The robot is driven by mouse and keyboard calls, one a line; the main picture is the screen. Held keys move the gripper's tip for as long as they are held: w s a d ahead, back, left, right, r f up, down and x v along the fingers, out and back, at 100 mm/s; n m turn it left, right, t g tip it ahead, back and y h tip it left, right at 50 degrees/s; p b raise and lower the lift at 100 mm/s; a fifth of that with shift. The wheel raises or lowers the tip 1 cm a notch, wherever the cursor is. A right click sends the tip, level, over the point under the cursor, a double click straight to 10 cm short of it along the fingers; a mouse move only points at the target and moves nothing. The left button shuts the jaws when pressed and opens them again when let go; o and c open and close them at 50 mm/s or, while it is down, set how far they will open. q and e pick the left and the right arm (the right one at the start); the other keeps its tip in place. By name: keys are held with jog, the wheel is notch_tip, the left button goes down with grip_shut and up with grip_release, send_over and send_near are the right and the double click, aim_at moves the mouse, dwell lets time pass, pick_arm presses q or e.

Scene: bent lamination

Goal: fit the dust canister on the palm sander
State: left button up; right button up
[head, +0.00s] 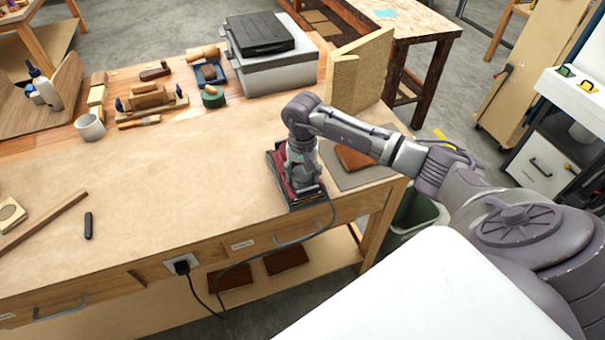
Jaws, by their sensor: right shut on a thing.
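The palm sander (284,183) appears as a dark red and black body near the front right of the workbench, largely covered by my right gripper. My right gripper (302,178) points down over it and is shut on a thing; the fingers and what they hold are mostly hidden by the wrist. A black cord runs from the sander's front end down to a plug at the bench front. A small black item (88,226) lies on the bench at the left; I cannot tell if it is the dust canister. My left gripper is not in view.
The workbench (170,200) has a wide bare middle. At the back stand a white cup (90,127), wooden planes, a green round item (213,97) and a grey case (270,65). An upright wooden panel (362,72) stands behind my right arm. A bin (415,222) is right of the bench.

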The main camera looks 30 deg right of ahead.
dwell(1.1)
jog(key=shift+f+b, duration=0.2)
jog(key=shift+b, duration=0.35)
dwell(0.5)
jog(key=o, duration=1.4)
jog(key=shift+c, duration=0.2)
jog(key=shift+o, duration=0.2)
jog(key=shift+o, duration=0.7)
